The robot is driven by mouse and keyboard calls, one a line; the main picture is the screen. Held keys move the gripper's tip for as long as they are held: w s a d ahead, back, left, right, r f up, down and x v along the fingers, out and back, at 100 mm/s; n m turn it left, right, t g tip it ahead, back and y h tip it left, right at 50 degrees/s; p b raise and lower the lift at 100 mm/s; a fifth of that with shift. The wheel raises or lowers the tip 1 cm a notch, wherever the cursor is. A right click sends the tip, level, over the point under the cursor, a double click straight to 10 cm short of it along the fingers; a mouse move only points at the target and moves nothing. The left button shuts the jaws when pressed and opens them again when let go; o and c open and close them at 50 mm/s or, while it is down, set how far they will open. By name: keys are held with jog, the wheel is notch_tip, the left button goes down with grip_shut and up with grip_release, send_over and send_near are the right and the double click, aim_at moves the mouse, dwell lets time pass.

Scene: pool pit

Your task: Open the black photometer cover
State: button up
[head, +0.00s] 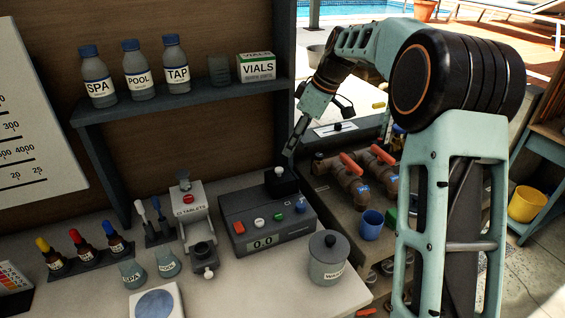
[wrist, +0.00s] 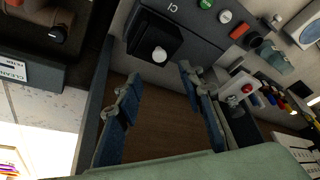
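The photometer (head: 262,226) is a dark grey box with colored buttons and a 0.0 display, on the bench in the head view. Its black cover (head: 280,183) sits at its back right corner and looks closed. In the wrist view the black cover (wrist: 148,36) is a dark square with a pale round knob (wrist: 159,54). My gripper (head: 291,150) is just above the cover in the head view. In the wrist view my gripper (wrist: 158,82) has its two blue-padded fingers apart, with nothing between them. The knob lies just beyond the fingertips, apparently untouched.
A lidded grey pot (head: 328,260) stands right of the photometer, and a tablet dispenser (head: 190,212) stands left. A shelf (head: 210,98) with bottles is behind. Pipes with red-handled valves (head: 352,165) are to the right. Dropper bottles (head: 82,247) stand at far left.

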aim_at(279, 169)
jog(key=p+x, duration=0.1)
jog(key=x, duration=0.8)
jog(key=shift+c, duration=0.6)
grip_shut()
